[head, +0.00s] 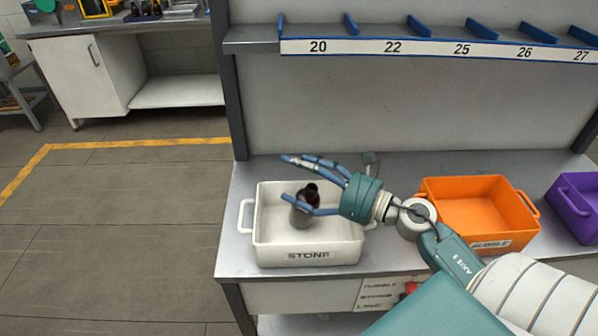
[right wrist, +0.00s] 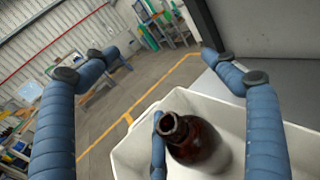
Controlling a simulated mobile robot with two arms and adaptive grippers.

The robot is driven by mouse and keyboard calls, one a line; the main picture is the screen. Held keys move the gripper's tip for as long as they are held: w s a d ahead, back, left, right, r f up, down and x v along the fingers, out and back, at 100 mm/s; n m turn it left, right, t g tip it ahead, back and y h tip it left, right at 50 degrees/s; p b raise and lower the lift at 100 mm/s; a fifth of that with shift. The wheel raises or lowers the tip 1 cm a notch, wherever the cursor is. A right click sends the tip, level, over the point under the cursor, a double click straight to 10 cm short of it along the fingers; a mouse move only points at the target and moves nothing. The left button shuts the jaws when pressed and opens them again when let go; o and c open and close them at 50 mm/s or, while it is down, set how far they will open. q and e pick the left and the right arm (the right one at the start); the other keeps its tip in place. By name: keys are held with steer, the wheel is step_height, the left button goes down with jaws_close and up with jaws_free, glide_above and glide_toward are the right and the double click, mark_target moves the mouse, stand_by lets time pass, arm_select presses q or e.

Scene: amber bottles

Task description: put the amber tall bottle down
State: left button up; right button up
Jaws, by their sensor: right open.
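The amber tall bottle (head: 301,211) stands inside the white bin labelled STONE (head: 268,241) on the metal table. Its dark neck and brown body also show in the right wrist view (right wrist: 196,143), close to the bin's wall. My right gripper (head: 290,178) is open, its blue fingers spread around and above the bottle. One finger passes in front of the bottle in the head view, and one finger lies beside its neck in the right wrist view. I cannot tell whether that finger touches it. My left gripper is not in view.
An orange bin (head: 480,212) stands to the right of the white bin, and a purple bin (head: 576,207) is at the far right. A numbered shelf (head: 440,48) runs above the table's back. The floor left of the table is clear.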

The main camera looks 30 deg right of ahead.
steer(key=shift+r+p, duration=0.55)
steer(key=shift+r, duration=0.05)
steer(key=b+v, duration=0.4)
steer(key=v, duration=0.8)
steer(key=shift+r, duration=0.1)
